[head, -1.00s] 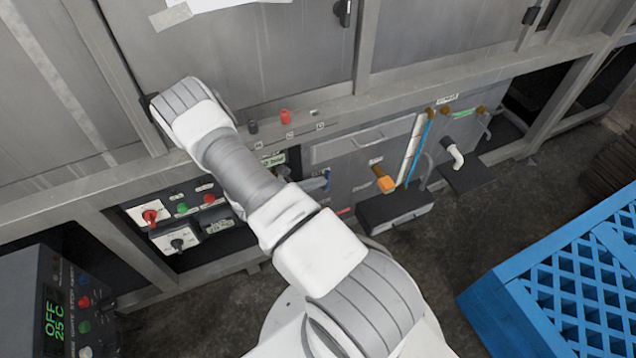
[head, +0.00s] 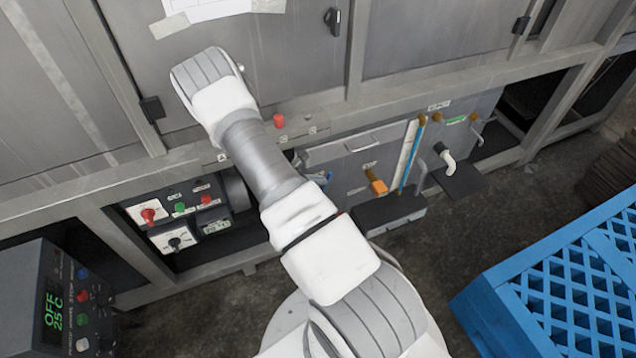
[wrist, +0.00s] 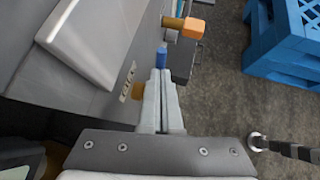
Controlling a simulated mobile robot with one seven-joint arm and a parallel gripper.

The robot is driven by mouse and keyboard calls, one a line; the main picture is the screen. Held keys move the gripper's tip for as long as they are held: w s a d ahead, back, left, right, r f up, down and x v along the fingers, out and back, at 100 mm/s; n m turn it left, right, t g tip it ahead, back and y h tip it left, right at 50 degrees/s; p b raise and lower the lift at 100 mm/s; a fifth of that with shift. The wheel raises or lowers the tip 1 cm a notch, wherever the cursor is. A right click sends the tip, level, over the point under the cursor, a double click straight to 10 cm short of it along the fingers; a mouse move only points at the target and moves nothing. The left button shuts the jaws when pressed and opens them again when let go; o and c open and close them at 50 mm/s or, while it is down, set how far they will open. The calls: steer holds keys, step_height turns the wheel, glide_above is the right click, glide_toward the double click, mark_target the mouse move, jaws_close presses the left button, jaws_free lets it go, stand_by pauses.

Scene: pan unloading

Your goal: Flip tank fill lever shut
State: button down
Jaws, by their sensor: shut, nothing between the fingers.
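In the wrist view, a brass valve (wrist: 138,91) sits beside a small label on the grey panel that seems to read "FILL". A blue lever end (wrist: 161,57) shows just beyond my fingertips; most of the lever is hidden behind the fingers. Blue also shows beside my arm in the head view (head: 326,179). My gripper (wrist: 160,74) is shut and empty, its fingers lying alongside the panel. The fingertips overlap the blue end in the picture; I cannot tell whether they touch it. In the head view my arm hides the gripper.
An orange-handled valve (wrist: 193,27) stands out from the panel beyond the blue lever; it also shows in the head view (head: 378,187). A dark box (head: 390,212) sits below it. A blue crate (head: 560,285) stands at right. Floor between is clear.

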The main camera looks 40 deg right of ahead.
steer(key=d+y, duration=0.1)
steer(key=d+y+b, duration=0.2)
steer(key=y, duration=0.1)
steer(key=shift+s+d+f+m+t, duration=0.1)
steer(key=shift+s+f+m+t, duration=0.1)
steer(key=shift+s+m+t, duration=0.15)
steer(key=d+y+p, duration=0.1)
steer(key=d+f+y+p, duration=0.1)
steer(key=y+p, duration=0.1)
steer(key=s+d+f+t+y+p, duration=0.1)
steer(key=y, duration=0.1)
steer(key=shift+d+m, duration=0.25)
steer(key=shift+d+f+p, duration=0.1)
steer(key=shift+f+p, duration=0.15)
steer(key=shift+p, duration=0.05)
stand_by(0.4)
steer(key=p, duration=0.7)
glide_toward(329, 178)
steer(key=s+d+r, duration=0.2)
steer(key=d, duration=0.1)
steer(key=shift+d+f, duration=0.1)
steer(key=shift+d, duration=0.1)
